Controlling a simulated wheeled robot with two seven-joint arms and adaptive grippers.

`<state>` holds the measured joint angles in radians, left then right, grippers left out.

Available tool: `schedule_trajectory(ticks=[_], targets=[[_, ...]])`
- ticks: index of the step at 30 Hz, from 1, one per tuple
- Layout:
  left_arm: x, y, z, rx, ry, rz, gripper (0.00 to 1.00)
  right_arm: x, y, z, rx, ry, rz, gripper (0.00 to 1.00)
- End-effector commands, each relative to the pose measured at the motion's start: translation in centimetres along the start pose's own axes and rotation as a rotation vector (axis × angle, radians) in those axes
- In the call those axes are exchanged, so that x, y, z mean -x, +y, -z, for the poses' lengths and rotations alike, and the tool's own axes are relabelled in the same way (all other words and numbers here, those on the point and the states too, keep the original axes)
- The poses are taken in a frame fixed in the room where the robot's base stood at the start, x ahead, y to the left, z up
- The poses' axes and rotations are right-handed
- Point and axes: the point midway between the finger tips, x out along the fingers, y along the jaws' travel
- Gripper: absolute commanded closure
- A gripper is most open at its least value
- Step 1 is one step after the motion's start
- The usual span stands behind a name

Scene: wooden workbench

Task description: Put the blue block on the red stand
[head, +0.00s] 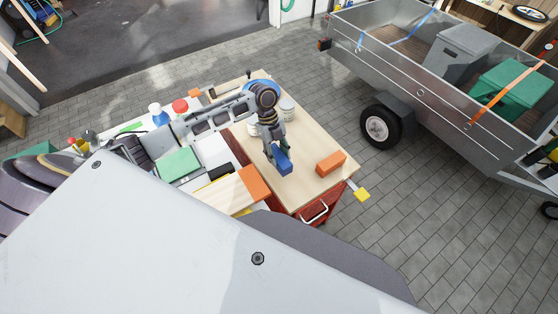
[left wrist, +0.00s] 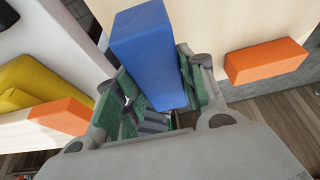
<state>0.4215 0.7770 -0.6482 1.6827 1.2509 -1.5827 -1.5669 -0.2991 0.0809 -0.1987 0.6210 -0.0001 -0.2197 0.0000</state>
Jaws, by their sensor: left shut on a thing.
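The blue block (head: 283,164) is in my left gripper (head: 275,152) over the light wooden bench top. In the left wrist view the blue block (left wrist: 150,55) sticks out between the green-padded fingers of my left gripper (left wrist: 160,95), which are shut on it. I cannot tell whether its lower end touches the wood. An orange-red block (head: 331,163), possibly the red stand, lies to its right near the bench edge, with nothing on it; it also shows in the left wrist view (left wrist: 265,61). My right gripper is not in view.
A second orange block (head: 254,183) lies left of the gripper, beside a pale board. White jars (head: 287,108) stand behind the gripper. A green box (head: 178,163) and bottles are farther left. Bare wood (head: 300,145) lies between the blue block and the right orange-red block.

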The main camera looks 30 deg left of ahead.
Motion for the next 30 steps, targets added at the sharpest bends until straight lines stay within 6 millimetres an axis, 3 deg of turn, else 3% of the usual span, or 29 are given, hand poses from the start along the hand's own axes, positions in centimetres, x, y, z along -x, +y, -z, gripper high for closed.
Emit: schedule_trajectory(ticks=[14, 24, 30], targets=[[-0.8, 0.0, -0.4, 0.000, 0.000, 0.001, 0.88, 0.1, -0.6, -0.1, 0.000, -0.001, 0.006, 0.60], [-3.6, 0.0, -1.4, 0.001, 0.001, 0.000, 0.88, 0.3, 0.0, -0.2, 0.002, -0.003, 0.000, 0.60], [-4.2, 0.0, -1.8, 0.000, -0.001, 0.000, 0.88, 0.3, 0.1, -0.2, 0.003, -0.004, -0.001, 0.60]])
